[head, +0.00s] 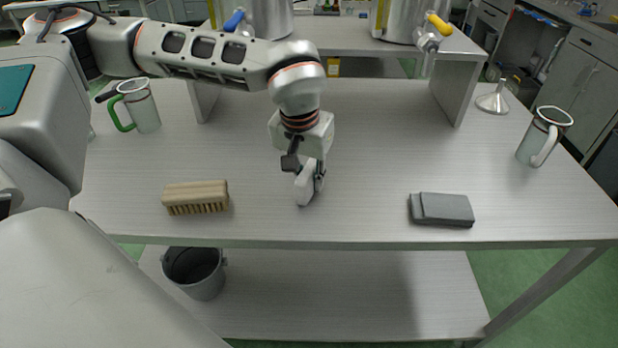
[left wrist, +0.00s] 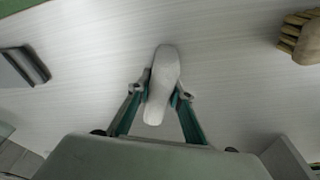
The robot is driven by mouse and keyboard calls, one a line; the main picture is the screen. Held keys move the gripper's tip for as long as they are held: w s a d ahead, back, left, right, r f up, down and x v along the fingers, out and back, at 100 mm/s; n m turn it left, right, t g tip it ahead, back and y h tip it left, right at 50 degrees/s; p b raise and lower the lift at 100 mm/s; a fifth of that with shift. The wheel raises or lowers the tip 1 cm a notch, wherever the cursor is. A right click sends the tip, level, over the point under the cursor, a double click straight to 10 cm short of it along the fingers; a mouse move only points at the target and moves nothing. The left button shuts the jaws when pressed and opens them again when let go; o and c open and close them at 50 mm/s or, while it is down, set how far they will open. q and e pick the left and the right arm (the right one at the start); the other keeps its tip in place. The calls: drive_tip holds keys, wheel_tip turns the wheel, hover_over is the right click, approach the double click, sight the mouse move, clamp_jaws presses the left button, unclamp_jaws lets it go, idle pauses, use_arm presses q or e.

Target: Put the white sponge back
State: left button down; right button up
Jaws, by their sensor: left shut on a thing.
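The white sponge (left wrist: 162,84) is a pale, long block with rounded ends. It sits between the two fingers of my left gripper (left wrist: 160,94) in the left wrist view, and both fingers close on its sides. In the head view my left gripper (head: 309,182) points down over the middle of the table, with the white sponge (head: 304,188) at its fingertips. I cannot tell whether the sponge touches the table top. My right gripper is in neither view.
On the table (head: 360,150) a wooden brush (head: 196,197) lies left and a grey sponge-like block (head: 442,209) right. Jugs stand at left (head: 139,106) and right (head: 545,136), with a funnel (head: 493,100) at back right. A raised shelf (head: 350,38) bears metal vessels. A bucket (head: 195,272) stands below.

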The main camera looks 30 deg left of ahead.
use_arm(q)
drive_tip(key=shift+f, duration=0.15)
drive_tip(key=c, duration=1.8)
unclamp_jaws()
